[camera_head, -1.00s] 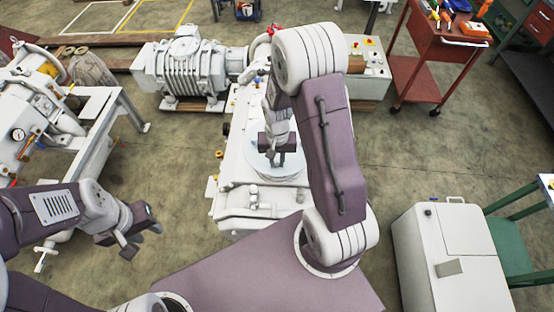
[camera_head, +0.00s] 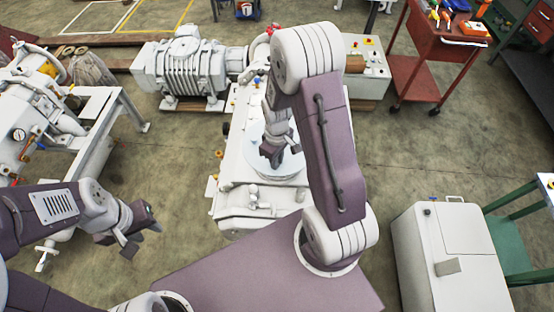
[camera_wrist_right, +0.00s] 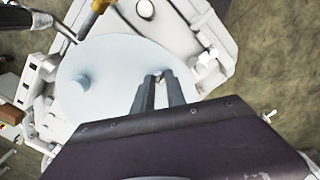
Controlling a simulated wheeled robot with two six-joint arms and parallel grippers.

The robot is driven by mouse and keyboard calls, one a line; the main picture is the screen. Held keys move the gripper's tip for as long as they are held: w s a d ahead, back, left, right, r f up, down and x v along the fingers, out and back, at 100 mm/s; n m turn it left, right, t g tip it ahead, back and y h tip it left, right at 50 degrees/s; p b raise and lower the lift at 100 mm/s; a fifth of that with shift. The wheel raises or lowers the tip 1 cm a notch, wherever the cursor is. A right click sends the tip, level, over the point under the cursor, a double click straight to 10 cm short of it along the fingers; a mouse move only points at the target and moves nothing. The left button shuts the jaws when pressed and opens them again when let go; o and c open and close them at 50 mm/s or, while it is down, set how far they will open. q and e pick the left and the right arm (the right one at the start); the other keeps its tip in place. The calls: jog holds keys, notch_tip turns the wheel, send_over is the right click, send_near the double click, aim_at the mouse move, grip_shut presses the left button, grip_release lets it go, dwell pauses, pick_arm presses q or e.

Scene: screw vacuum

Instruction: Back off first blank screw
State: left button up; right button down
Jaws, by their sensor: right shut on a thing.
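The blank (camera_wrist_right: 105,60) is a pale round plate on top of the white vacuum machine; it also shows in the head view (camera_head: 285,175). A round knob (camera_wrist_right: 80,84) stands up from its left part in the right wrist view. My right gripper (camera_wrist_right: 160,80) points down at the plate's edge, its two fingers close together on the small screw (camera_wrist_right: 157,73). The fingers hide most of the screw, and I cannot tell how far it is out. My left gripper (camera_head: 142,236) is open and empty, out to the left above the floor.
The white machine body (camera_head: 232,165) lies around the plate. A ribbed pump (camera_head: 185,70) stands behind it. A white cabinet (camera_head: 455,265) stands at the right and a red tool cart (camera_head: 440,50) at the back right. Open floor lies between.

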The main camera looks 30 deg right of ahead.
jog(key=shift+s+f+n, duration=0.1)
jog(key=shift+n, duration=1)
jog(key=c, duration=1.4)
grip_release()
jog(key=shift+o, duration=0.3)
notch_tip(320, 180, up, 9)
